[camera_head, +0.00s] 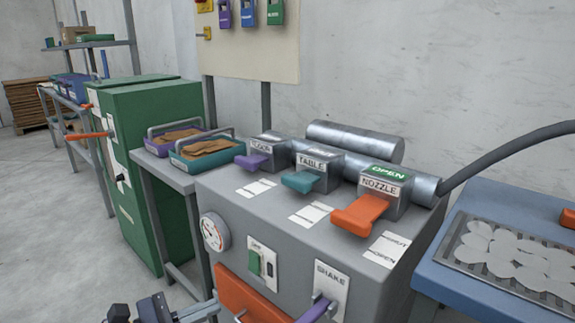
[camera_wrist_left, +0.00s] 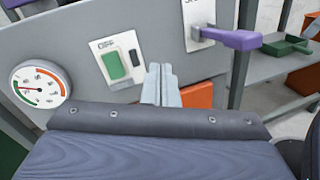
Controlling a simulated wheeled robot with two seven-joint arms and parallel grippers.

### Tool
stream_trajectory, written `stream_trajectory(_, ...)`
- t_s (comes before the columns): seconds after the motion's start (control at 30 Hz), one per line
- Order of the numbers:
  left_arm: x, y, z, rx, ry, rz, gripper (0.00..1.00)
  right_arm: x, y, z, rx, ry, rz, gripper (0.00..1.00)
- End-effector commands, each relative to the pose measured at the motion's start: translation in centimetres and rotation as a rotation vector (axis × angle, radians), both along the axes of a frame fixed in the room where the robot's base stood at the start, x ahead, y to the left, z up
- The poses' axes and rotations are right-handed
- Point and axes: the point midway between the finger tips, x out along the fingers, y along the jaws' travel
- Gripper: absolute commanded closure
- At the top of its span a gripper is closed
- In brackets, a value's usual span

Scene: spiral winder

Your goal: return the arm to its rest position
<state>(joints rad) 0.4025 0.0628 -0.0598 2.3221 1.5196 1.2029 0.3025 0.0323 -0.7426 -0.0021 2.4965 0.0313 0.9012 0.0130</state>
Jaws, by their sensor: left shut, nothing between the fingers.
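My left gripper (camera_head: 208,304) is at the bottom edge of the head view, in front of the grey machine (camera_head: 335,240). In the left wrist view its two grey fingers (camera_wrist_left: 161,78) are together, with nothing between them. They point toward the machine's front panel, just below and right of the green switch (camera_wrist_left: 115,66). Most of the left arm is outside the head view. My right gripper is not in view.
The machine carries a gauge (camera_head: 215,231), a purple shake lever (camera_head: 318,309) and orange (camera_head: 360,214), teal (camera_head: 303,181) and purple (camera_head: 252,161) levers on top. A green cabinet (camera_head: 150,170) stands left, a blue table (camera_head: 448,278) right. The floor at left is clear.

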Motion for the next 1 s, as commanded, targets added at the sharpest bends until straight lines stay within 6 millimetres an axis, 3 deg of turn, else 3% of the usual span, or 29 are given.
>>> stream_trajectory(0.03,-2.4,-1.8,0.6,0.131,-0.075,-0.097,1.0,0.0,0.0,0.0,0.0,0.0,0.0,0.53)
stream_trajectory(0.13,-7.5,-4.1,-0.2,0.445,-0.237,-0.305,1.0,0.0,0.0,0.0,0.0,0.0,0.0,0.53)
stream_trajectory(0.2,-10.4,-4.4,-1.4,0.663,-0.354,-0.429,1.0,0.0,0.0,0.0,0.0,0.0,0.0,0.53)
stream_trajectory(0.33,-13.7,-3.2,-3.4,1.003,-0.534,-0.592,1.0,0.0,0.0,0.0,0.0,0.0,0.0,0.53)
stream_trajectory(0.53,-15.7,0.0,-5.0,1.403,-0.739,-0.738,1.0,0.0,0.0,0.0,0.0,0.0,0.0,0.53)
stream_trajectory(0.73,-16.1,3.4,-5.0,1.753,-0.903,-0.826,1.0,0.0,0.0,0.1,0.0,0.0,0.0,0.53)
stream_trajectory(0.8,-16.1,3.2,-2.3,1.728,-0.887,-0.829,1.0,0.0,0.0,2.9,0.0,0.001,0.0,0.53)
stream_trajectory(1.0,-16.1,3.2,2.3,1.724,-0.883,-0.828,1.0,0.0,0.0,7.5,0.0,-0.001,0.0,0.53)
